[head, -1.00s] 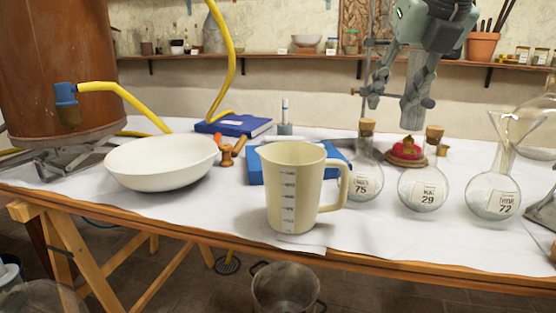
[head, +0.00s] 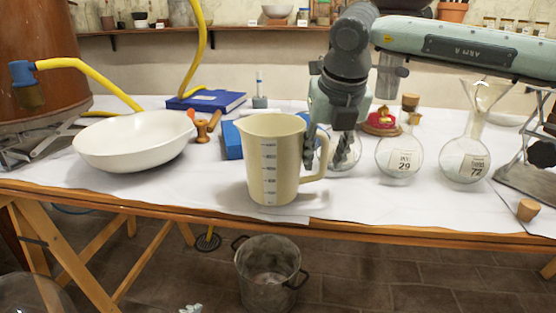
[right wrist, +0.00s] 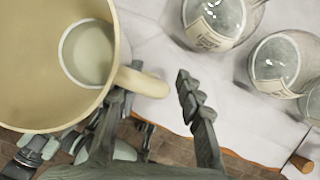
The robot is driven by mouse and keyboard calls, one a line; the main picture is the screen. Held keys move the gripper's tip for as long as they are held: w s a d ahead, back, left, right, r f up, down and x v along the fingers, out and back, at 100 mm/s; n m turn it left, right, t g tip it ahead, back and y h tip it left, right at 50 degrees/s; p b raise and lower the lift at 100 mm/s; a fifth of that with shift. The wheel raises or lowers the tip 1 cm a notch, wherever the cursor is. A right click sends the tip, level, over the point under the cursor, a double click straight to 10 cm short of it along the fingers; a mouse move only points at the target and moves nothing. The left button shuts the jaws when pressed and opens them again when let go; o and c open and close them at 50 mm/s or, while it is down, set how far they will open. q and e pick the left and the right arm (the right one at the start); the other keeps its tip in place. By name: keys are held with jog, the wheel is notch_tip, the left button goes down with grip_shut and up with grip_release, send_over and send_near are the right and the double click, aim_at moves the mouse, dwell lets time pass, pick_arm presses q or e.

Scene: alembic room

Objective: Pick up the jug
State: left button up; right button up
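The jug (head: 272,165) is cream, with a grey scale on its front and a handle at its right. It stands upright near the table's front edge. In the right wrist view its open mouth (right wrist: 40,60) fills the upper left, with the handle (right wrist: 145,82) pointing right. My right gripper (head: 328,158) is open, pointing down at the handle, with one finger on each side of it in the head view. In the right wrist view the fingers (right wrist: 152,112) are apart; contact is unclear. Parts of my body at the lower left there may include my left gripper; its state is unclear.
A white bowl (head: 130,140) stands left of the jug. A flask is partly hidden behind my right gripper; flasks marked 29 (head: 399,162) and 72 (head: 466,162) stand further right. A bucket (head: 268,275) is on the floor below.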

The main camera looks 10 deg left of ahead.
jog(key=shift+c, duration=0.6)
grip_shut()
jog(key=shift+r, duration=0.2)
